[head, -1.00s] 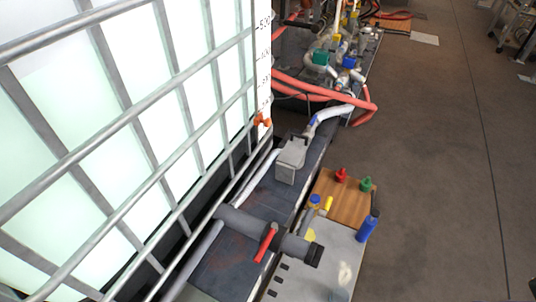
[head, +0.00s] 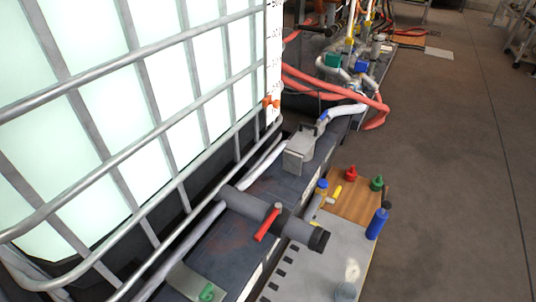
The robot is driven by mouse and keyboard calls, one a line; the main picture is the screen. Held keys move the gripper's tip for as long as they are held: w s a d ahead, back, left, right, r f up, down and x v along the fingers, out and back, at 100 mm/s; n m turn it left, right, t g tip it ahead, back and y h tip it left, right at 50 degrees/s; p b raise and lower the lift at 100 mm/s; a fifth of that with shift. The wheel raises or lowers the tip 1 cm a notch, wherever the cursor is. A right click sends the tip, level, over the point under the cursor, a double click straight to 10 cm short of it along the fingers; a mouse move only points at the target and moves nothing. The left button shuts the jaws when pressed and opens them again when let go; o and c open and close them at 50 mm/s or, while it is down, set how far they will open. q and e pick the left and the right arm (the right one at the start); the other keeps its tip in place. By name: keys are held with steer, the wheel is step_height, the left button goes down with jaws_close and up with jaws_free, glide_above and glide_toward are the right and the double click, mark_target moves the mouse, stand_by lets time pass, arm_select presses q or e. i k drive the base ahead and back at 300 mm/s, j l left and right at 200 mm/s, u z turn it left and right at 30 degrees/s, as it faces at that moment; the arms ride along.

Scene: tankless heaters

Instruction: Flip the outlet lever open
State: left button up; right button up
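The outlet lever is a red handle (head: 267,224) on top of a dark grey outlet pipe (head: 240,203) near the lower middle of the head view. The handle slants across the pipe, from its pivot down to the lower left. The pipe comes out from under the caged white tank (head: 110,130) and ends in a black ribbed cap (head: 318,240) at the right. Neither of my grippers shows in the head view, and nothing touches the lever.
A grey box (head: 299,152) with a pale pipe stands behind the lever. Right of the lever are a grey board (head: 325,262), a blue bottle (head: 377,223), and red (head: 351,173) and green (head: 376,183) caps. Open floor (head: 450,180) lies at the right.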

mark_target(277, 209)
steer(key=i+l+u, duration=0.35)
steer(key=j+u, duration=0.2)
steer(key=u, duration=0.3)
steer(key=j+u, duration=0.3)
steer(key=j, duration=0.2)
steer(key=j+u, duration=0.35)
steer(key=j, duration=0.2)
